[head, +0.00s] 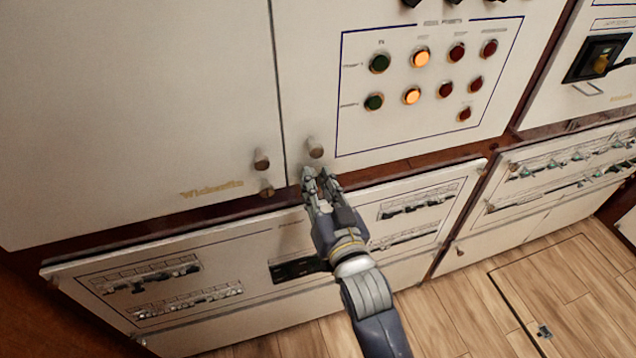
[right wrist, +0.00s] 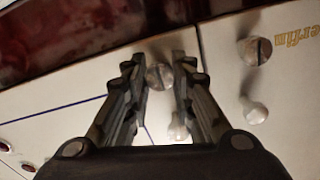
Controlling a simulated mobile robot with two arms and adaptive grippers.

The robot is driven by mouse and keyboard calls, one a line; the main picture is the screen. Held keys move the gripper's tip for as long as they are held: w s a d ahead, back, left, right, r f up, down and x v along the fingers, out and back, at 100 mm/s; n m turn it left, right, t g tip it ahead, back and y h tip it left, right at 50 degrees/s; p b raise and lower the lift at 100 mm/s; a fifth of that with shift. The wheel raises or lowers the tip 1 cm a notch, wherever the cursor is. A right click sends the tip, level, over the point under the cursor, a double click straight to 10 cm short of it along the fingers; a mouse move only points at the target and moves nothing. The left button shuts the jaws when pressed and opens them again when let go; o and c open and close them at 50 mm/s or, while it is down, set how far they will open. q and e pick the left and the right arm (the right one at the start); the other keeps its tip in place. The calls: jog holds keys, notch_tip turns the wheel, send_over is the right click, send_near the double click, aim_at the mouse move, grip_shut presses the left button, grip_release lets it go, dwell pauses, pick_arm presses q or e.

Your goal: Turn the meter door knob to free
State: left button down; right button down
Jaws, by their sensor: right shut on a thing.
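My right gripper (head: 310,172) is at the lower left corner of the white panel with the indicator lamps. In the right wrist view, its two fingers (right wrist: 160,80) are shut on a small round metal knob (right wrist: 160,76), one on each side. The knob's slot is too unclear to read its turn. In the head view the fingers hide this knob. A similar slotted knob (head: 266,192) sits on the white panel to the left; it also shows in the right wrist view (right wrist: 257,51). No label marks which is the meter door knob. My left gripper is not in view.
A protruding round knob (head: 315,147) stands just above my fingers, and another (head: 262,160) on the left panel (head: 130,100). Green, orange and red lamps (head: 421,57) fill the right panel. Breaker rows (head: 150,275) line the lower panel. The wooden floor (head: 480,325) is clear.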

jog(key=shift+r+n+p, duration=0.2)
jog(key=shift+n+p, duration=1)
jog(key=shift+n, duration=0.2)
jog(key=n+p, duration=0.2)
jog(key=n, duration=0.2)
jog(key=shift+n, duration=0.3)
jog(key=n+p, duration=0.1)
jog(key=n, duration=0.4)
jog(key=shift+f+p, duration=0.1)
jog(key=shift+p, duration=0.2)
jog(key=n, duration=0.5)
jog(key=shift+n, duration=0.4)
jog(key=c, duration=1.3)
grip_release()
jog(key=shift+a+f, duration=0.1)
jog(key=shift+c, duration=0.2)
